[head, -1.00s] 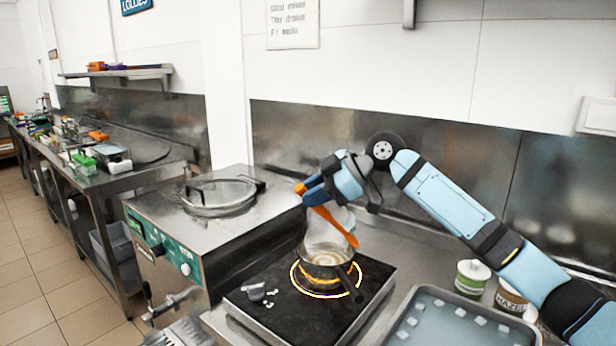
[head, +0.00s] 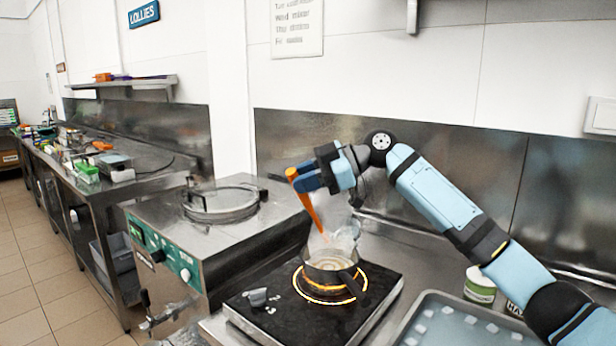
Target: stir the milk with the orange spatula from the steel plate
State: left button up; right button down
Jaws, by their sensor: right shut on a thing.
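My right gripper (head: 309,180) is shut on the orange spatula (head: 311,212) near its upper end. The spatula hangs steeply, its lower end above the back-left rim of the small saucepan (head: 332,268). I cannot tell whether its tip reaches into the pan. The saucepan stands on the glowing ring of the black hob, its dark handle pointing to the front right. Pale liquid, likely the milk (head: 332,264), shows inside it. Pale haze hangs over the pan. My left gripper is out of view. I cannot pick out the steel plate.
A steel batch freezer (head: 215,225) with a round lid stands left of the hob (head: 285,318). A grey tray (head: 425,300) with pale cubes and a green-labelled tub (head: 480,285) are at right.

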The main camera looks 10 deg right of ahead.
pick_arm(q)
jog(key=b, duration=0.4)
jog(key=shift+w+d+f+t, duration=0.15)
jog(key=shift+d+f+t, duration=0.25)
pick_arm(e)
notch_tip(320, 180, down, 10)
jog(key=w+d, duration=0.1)
jog(key=d, duration=0.1)
jog(key=shift+w, duration=0.3)
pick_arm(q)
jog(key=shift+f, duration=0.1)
